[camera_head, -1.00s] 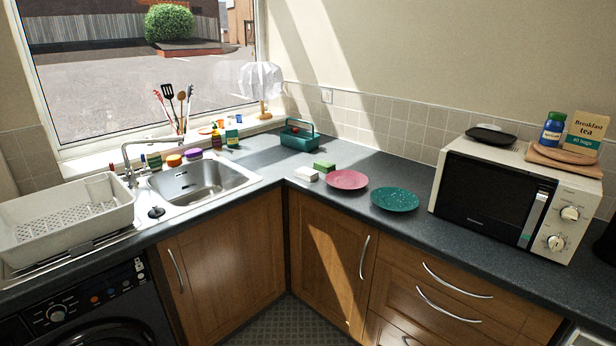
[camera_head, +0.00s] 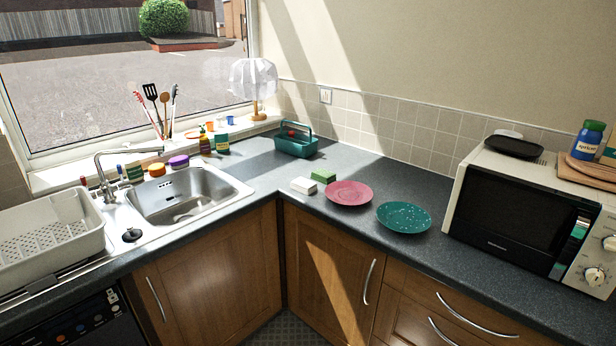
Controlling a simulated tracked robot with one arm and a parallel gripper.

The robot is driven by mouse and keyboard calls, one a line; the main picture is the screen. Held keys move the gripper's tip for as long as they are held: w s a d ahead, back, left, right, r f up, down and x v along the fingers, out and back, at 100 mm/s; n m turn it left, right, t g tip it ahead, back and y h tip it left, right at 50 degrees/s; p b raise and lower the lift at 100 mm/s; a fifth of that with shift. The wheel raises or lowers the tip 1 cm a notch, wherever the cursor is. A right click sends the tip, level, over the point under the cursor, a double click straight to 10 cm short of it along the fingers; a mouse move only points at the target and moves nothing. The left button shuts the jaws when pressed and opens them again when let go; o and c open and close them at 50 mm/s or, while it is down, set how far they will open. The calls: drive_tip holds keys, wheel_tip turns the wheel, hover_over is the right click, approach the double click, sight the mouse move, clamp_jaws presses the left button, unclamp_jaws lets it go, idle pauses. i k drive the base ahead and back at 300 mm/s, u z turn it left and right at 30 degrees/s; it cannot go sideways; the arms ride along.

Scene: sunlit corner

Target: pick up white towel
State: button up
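A small white folded-looking block (camera_head: 304,185) lies on the dark worktop near the inner corner edge, in the head camera view. It is the only thing there that could be the white towel, but it is too small to tell for sure. A similar green block (camera_head: 323,176) lies right behind it, and a pink plate (camera_head: 349,193) lies just to its right. My gripper is not in view.
A teal speckled plate (camera_head: 404,218) and a microwave (camera_head: 508,212) stand to the right. A green caddy (camera_head: 296,143) is behind. A sink (camera_head: 188,195) and a grey dish rack (camera_head: 48,246) are at left. Worktop (camera_head: 253,170) between sink and white block is clear.

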sight(304, 186)
drive_tip(key=z, duration=0.05)
drive_tip(key=i, duration=3)
drive_tip(key=u, duration=0.1)
